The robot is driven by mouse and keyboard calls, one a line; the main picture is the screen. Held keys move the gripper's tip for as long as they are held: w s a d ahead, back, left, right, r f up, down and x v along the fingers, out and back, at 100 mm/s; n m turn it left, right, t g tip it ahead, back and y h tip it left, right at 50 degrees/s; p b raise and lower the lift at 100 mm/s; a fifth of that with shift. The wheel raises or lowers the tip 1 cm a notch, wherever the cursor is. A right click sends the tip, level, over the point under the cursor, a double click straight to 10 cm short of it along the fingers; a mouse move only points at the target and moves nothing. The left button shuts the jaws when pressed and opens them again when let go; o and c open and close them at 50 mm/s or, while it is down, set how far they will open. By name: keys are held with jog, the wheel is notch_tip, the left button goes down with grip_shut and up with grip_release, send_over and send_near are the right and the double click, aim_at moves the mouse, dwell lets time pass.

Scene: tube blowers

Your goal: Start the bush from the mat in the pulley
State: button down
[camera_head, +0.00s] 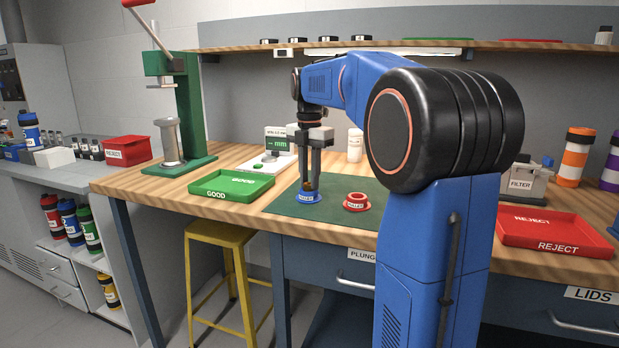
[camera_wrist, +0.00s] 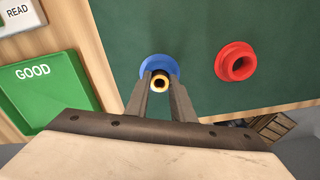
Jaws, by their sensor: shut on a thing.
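My gripper (camera_head: 310,183) points straight down over the mat and is shut on a small brass bush (camera_wrist: 160,82), a ring with a dark bore. In the head view the bush is mostly hidden between the fingers. A blue flanged pulley (camera_head: 307,198) stands on the green mat (camera_head: 280,206) directly under the fingertips. In the wrist view the blue pulley (camera_wrist: 152,65) shows around and behind the bush; I cannot tell whether the bush touches it or enters its bore. A red flanged pulley (camera_head: 356,202) stands on the mat to the right, apart from the gripper.
A green GOOD tray (camera_head: 230,186) lies left of the mat, and a red REJECT tray (camera_head: 556,232) lies to the right. A green press (camera_head: 185,110) stands at the left. A small meter (camera_head: 277,140) and a white bottle (camera_head: 355,145) stand behind the mat.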

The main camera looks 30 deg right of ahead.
jog(key=c, duration=1.4)
grip_release()
jog(key=shift+c, duration=0.2)
notch_tip(320, 180, up, 17)
jog(key=shift+r, duration=0.2)
jog(key=shift+s, duration=0.1)
jog(key=s+a+f+m+t, duration=0.3)
jog(key=s+a+f+m, duration=0.85)
jog(key=s+f, duration=0.3)
jog(key=s+a+f+m+t, duration=0.1)
jog(key=s+a+f+m, duration=0.1)
jog(key=s+f+m, duration=0.3)
jog(key=s+a+f+m, duration=0.2)
jog(key=s+f+m, duration=0.3)
jog(key=s+f, duration=0.5)
notch_tip(320, 180, down, 6)
jog(key=shift+s+a+f+t, duration=0.2)
jog(key=shift+s+a+t, duration=0.1)
jog(key=shift+s+t, duration=0.1)
